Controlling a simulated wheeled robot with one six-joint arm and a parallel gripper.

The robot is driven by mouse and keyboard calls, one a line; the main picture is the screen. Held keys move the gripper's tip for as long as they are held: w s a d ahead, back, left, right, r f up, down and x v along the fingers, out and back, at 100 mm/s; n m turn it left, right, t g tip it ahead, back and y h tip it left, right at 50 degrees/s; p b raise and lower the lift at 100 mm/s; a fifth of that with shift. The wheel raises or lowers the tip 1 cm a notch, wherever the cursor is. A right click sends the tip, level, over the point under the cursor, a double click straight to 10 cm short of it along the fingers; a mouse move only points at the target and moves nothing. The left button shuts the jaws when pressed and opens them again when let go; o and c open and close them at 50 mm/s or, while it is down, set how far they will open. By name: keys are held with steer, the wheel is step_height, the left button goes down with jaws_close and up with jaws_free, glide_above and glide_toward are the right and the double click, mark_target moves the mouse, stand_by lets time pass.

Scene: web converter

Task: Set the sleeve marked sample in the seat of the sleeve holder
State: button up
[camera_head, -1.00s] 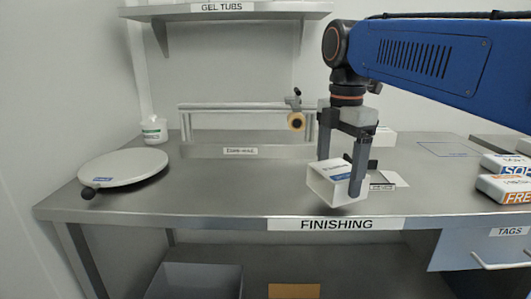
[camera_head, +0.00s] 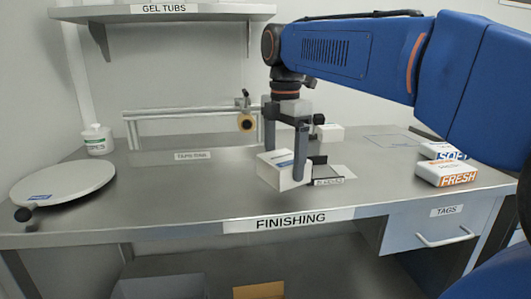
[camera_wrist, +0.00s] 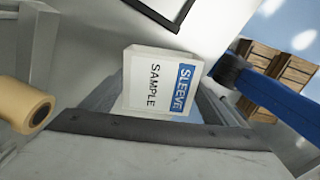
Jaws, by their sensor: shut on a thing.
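My gripper (camera_head: 285,160) is shut on a white box-like sleeve (camera_head: 272,173). The sleeve is above the bench, close to its front edge. In the wrist view, the sleeve (camera_wrist: 152,82) shows the words SLEEVE, on blue, and SAMPLE between the fingers. The sleeve holder (camera_head: 318,166) is a small dark upright piece with a grey plate and a label in front. It stands on the bench just right of the sleeve, partly hidden behind my gripper. The sleeve appears apart from the holder; the exact gap is hard to tell. The holder's seat cannot be clearly seen.
A round white turntable (camera_head: 62,186) and a white tub (camera_head: 97,139) are on the left. A rail with a tape roll (camera_head: 246,122) stands behind my gripper. Boxes marked SOFT and FRESH (camera_head: 446,174) lie right. The front middle of the bench (camera_head: 190,190) is clear.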

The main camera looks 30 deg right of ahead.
steer(key=w+d, duration=0.1)
steer(key=w, duration=0.3)
steer(key=w+d, duration=0.1)
steer(key=w, duration=0.3)
steer(key=w+d, duration=0.1)
steer(key=w, duration=0.3)
steer(key=shift+w+d, duration=0.3)
steer(key=shift+d, duration=0.05)
steer(key=shift+f, duration=1.75)
steer(key=shift+f, duration=0.1)
steer(key=o, duration=1.1)
step_height(320, 180, up, 11)
step_height(320, 180, up, 5)
steer(key=c, duration=0.3)
step_height(320, 180, down, 17)
steer(key=shift+f, duration=0.1)
steer(key=shift+c, duration=0.2)
